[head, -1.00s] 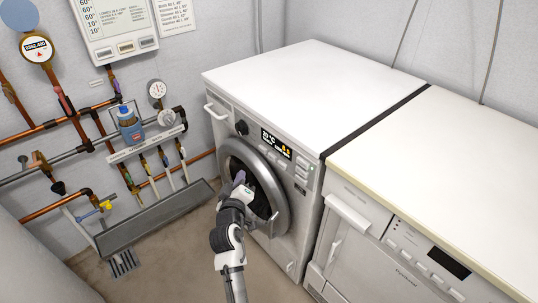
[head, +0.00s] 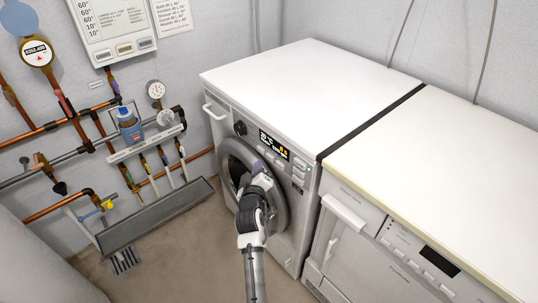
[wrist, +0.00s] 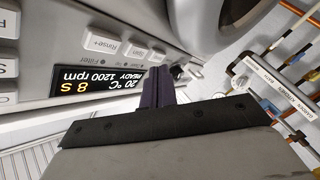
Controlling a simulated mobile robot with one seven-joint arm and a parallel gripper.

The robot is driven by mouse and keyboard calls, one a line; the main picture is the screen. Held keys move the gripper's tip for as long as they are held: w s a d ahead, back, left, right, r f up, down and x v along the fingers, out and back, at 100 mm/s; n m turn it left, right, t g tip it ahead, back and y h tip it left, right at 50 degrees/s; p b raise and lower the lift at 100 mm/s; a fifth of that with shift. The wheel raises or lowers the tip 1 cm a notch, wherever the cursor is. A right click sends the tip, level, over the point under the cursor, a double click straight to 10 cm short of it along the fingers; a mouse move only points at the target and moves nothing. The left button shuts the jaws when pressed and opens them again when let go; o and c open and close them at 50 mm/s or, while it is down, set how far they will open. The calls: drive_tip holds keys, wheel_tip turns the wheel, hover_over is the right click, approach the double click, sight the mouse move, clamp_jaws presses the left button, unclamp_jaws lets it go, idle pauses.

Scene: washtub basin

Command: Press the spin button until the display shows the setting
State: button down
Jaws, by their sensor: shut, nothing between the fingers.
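The washing machine (head: 300,85) stands at the centre of the head view. Its lit display (head: 273,144) is small there. In the upside-down wrist view the display (wrist: 75,90) appears to read 20 °C, READY, 1200 rpm and 8 S. A Rinse+ button (wrist: 98,41) and two other buttons sit beside it; more buttons are cut off at the left edge, one lettered S. My gripper (head: 258,167) is shut and empty, in front of the door's upper part, below the display. Its purple fingers (wrist: 156,86) overlap the panel; I see no clear contact.
The round door (head: 226,158) is behind my arm. A second white appliance (head: 390,260) stands close at the right. Floor is open at the front left.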

sight(266, 156)
drive_tip(key=shift+w+d, duration=0.4)
drive_tip(key=shift+d, duration=0.2)
drive_tip(key=shift+w+d+p, duration=0.1)
drive_tip(key=shift+p, duration=0.2)
idle(1.4)
drive_tip(key=shift+w+d, duration=0.15)
drive_tip(key=shift+d, duration=0.05)
drive_tip(key=shift+w+d+p, duration=0.25)
drive_tip(key=shift+d+p, duration=0.1)
idle(0.7)
idle(0.4)
drive_tip(key=shift+s+a+b, duration=0.3)
drive_tip(key=shift+s+a, duration=0.2)
drive_tip(key=shift+a, duration=0.15)
